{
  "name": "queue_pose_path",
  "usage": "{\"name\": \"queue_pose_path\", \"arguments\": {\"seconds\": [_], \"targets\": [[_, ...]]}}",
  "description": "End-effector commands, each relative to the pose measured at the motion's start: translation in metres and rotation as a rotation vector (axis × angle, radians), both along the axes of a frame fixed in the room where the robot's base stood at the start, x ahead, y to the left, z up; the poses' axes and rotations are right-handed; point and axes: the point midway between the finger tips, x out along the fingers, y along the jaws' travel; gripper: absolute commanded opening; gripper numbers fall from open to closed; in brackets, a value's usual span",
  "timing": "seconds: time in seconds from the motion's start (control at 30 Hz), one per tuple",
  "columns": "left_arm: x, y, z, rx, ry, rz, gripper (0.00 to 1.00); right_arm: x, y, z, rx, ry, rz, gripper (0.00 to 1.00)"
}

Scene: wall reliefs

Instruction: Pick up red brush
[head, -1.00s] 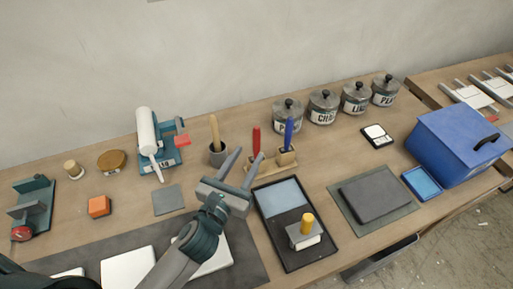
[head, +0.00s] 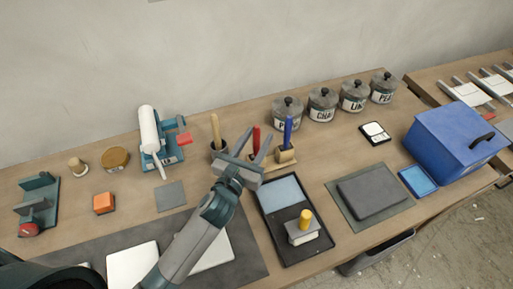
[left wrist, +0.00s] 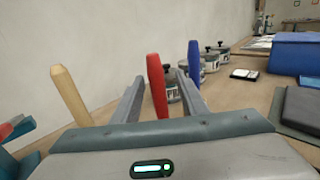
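The red brush (head: 256,139) stands upright in a wooden holder (head: 273,164) beside a blue-handled brush (head: 288,131). In the left wrist view the red brush (left wrist: 157,86) rises between the two fingers, and the blue one (left wrist: 194,68) stands beyond them to the right. My left gripper (head: 257,146) is open, its fingers at either side of the red handle in the picture. I cannot tell if a finger touches it. The brush's lower part is hidden by the gripper. My right gripper is not in view.
A cup with a wooden handle (head: 215,131) stands just left of the brush. Several labelled jars (head: 287,113) stand behind to the right. A black tray (head: 272,229) with a yellow-knobbed block (head: 304,222) lies in front. A blue box (head: 455,141) is at right.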

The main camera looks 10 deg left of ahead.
Motion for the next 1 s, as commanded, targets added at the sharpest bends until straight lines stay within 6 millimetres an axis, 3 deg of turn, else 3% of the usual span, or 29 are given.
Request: {"name": "queue_pose_path", "arguments": {"seconds": [0.4, 0.93, 1.0], "targets": [[0.043, -0.004, 0.0, -0.001, 0.0, 0.001, 0.4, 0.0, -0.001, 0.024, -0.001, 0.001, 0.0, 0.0], [0.045, -0.005, -0.002, -0.001, 0.0, 0.0, 0.4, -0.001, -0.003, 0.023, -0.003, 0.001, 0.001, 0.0], [0.045, -0.005, -0.002, -0.001, 0.0, 0.0, 0.25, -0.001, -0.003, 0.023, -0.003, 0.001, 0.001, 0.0]]}}
